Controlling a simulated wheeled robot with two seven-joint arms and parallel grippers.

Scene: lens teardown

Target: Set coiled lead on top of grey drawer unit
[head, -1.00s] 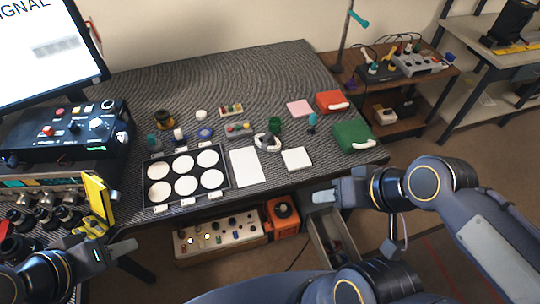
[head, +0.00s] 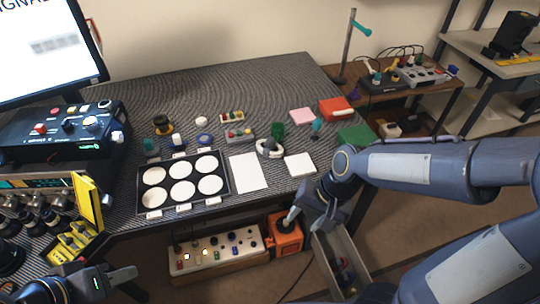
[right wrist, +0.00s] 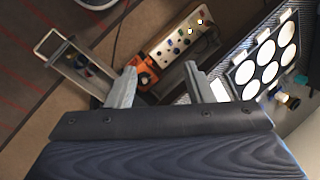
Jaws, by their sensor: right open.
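My right gripper (head: 292,220) is open and empty, pointing down past the table's front edge above an orange box (head: 286,238). In the right wrist view, the right gripper (right wrist: 160,82) has its fingers apart, with the orange box (right wrist: 147,70) beyond them. A dark round item, possibly the coiled lead, lies on the orange box; I cannot tell for sure. A grey open drawer (head: 338,262), perhaps of the grey drawer unit, stands below the table with small items inside. It also shows in the right wrist view (right wrist: 75,62). My left gripper (head: 118,276) is at lower left; its opening is unclear.
A control panel with coloured knobs (head: 215,252) stands left of the orange box. The table (head: 270,85) holds a tray of white discs (head: 142,190), a white sheet (head: 248,172) and small parts. My right arm covers the table's right front corner.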

